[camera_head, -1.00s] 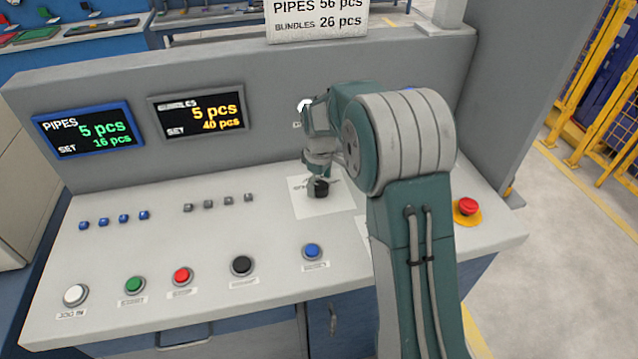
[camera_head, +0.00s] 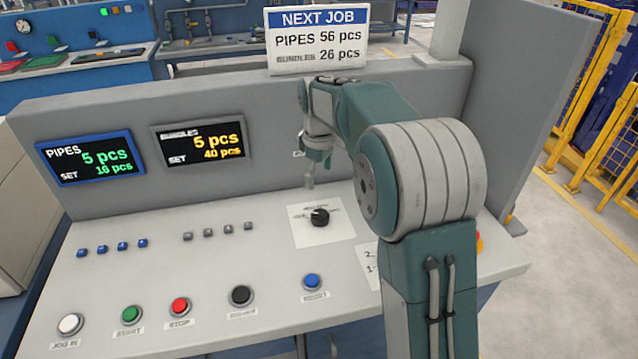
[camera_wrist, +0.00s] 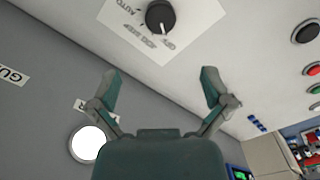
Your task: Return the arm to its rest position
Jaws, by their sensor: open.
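My gripper (camera_head: 309,180) hangs above the control panel (camera_head: 190,270), over its back part. In the wrist view my gripper (camera_wrist: 162,90) shows two fingers spread wide apart with nothing between them. A black rotary knob (camera_head: 319,216) on a white label plate sits below the gripper, and the two are apart. The knob also shows in the wrist view (camera_wrist: 160,17), beyond the fingertips. In the head view the fingers are small and partly hidden behind the wrist.
Two displays, PIPES (camera_head: 91,158) and BUNDLES (camera_head: 203,141), are on the upright back wall. A NEXT JOB sign (camera_head: 317,38) stands above it. Several push buttons (camera_head: 180,307) line the panel's front.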

